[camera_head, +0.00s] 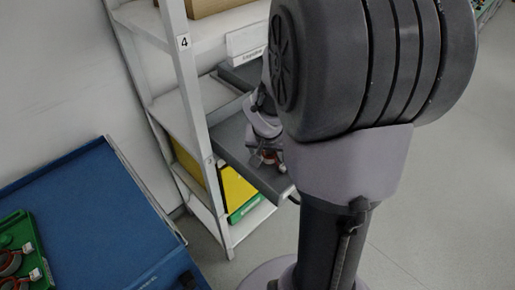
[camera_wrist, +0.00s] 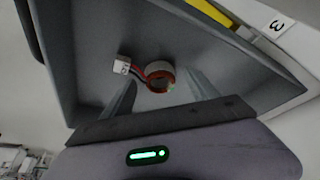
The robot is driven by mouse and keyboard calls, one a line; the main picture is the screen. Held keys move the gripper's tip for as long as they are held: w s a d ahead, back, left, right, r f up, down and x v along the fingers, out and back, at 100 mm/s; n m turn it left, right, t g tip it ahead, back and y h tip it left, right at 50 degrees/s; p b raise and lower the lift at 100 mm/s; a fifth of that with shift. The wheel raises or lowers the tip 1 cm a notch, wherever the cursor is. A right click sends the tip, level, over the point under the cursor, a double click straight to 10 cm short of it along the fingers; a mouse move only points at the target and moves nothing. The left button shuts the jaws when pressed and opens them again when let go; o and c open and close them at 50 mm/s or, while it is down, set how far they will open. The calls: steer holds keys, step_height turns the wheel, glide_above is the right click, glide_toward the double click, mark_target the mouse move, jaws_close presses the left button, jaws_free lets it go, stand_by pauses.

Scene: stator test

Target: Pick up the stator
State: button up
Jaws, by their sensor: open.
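The stator (camera_wrist: 160,79) is a small copper-coloured ring with red and dark wires running to a white connector (camera_wrist: 122,65). It lies in a grey tray (camera_wrist: 85,60), which also shows on the shelf in the head view (camera_head: 232,140). My gripper (camera_wrist: 163,84) is open in the wrist view, one grey finger on each side of the stator, with gaps visible between. I cannot tell how far the fingertips are above the tray floor. In the head view my arm hides much of the tray, and a small reddish part (camera_head: 268,157) shows near my gripper.
The white shelf rack (camera_head: 195,120) has an upright close beside the tray. A cardboard box (camera_head: 212,6) is above; yellow (camera_head: 236,189) and green (camera_head: 246,208) boxes are below. A blue table (camera_head: 85,225) with a green tray (camera_head: 22,240) stands left. Floor at right is clear.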

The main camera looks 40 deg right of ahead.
steer(key=shift+w+d+f, duration=0.1)
steer(key=shift+d+f, duration=0.05)
steer(key=shift+f, duration=0.15)
steer(key=shift+r, duration=0.2)
jaws_close()
